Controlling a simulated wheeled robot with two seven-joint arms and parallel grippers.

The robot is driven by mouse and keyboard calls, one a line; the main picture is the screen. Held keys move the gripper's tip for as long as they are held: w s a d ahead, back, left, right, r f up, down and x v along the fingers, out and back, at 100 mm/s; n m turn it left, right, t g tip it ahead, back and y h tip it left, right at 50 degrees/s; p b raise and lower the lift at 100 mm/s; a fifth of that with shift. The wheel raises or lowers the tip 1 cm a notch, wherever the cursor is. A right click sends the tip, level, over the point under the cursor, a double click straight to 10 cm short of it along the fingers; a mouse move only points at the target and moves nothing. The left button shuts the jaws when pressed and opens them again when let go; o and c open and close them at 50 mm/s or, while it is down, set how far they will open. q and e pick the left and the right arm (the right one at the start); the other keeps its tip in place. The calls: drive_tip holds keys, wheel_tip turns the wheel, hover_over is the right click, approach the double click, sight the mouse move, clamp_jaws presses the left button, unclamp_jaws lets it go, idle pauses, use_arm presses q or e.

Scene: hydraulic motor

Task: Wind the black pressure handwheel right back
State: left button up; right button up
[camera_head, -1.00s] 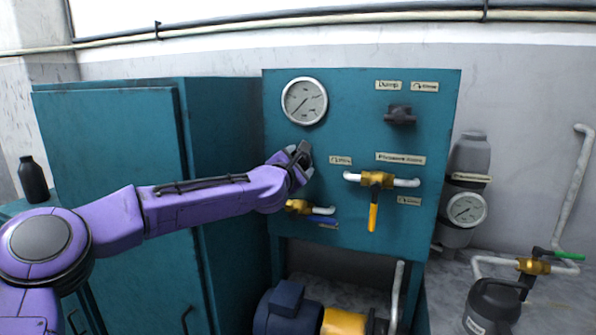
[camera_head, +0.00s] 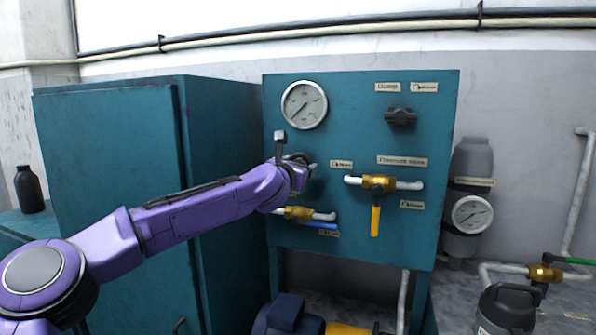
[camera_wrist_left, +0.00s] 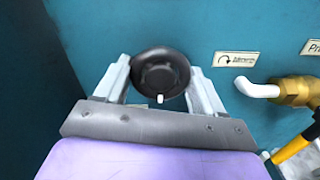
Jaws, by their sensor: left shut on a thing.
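The black handwheel (camera_wrist_left: 160,76) is a round dark wheel with a raised hub and a small white peg at its lower edge, mounted on the teal panel. My left gripper (camera_wrist_left: 160,88) reaches it from the front, with a finger on each side of the rim, shut on it. In the head view my left gripper (camera_head: 298,166) is at the panel below the round gauge (camera_head: 304,105), and it hides most of the wheel. My right gripper is not in view.
A second dark knob (camera_head: 401,117) sits at the panel's upper right. A brass valve with a yellow lever (camera_head: 375,220) is to the right of my gripper, and a brass valve with a blue lever (camera_head: 318,225) is just below. A teal cabinet (camera_head: 110,150) stands left.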

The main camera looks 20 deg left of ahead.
use_arm(q)
drive_tip(key=shift+f, duration=0.1)
idle(0.3)
drive_tip(key=o, duration=1)
drive_tip(key=shift+o, duration=0.2)
drive_tip(key=s+b, duration=0.3)
drive_tip(key=s, duration=0.7)
drive_tip(key=shift+s+a+b, duration=0.15)
drive_tip(key=shift+s+b, duration=0.1)
drive_tip(key=shift+b, duration=0.1)
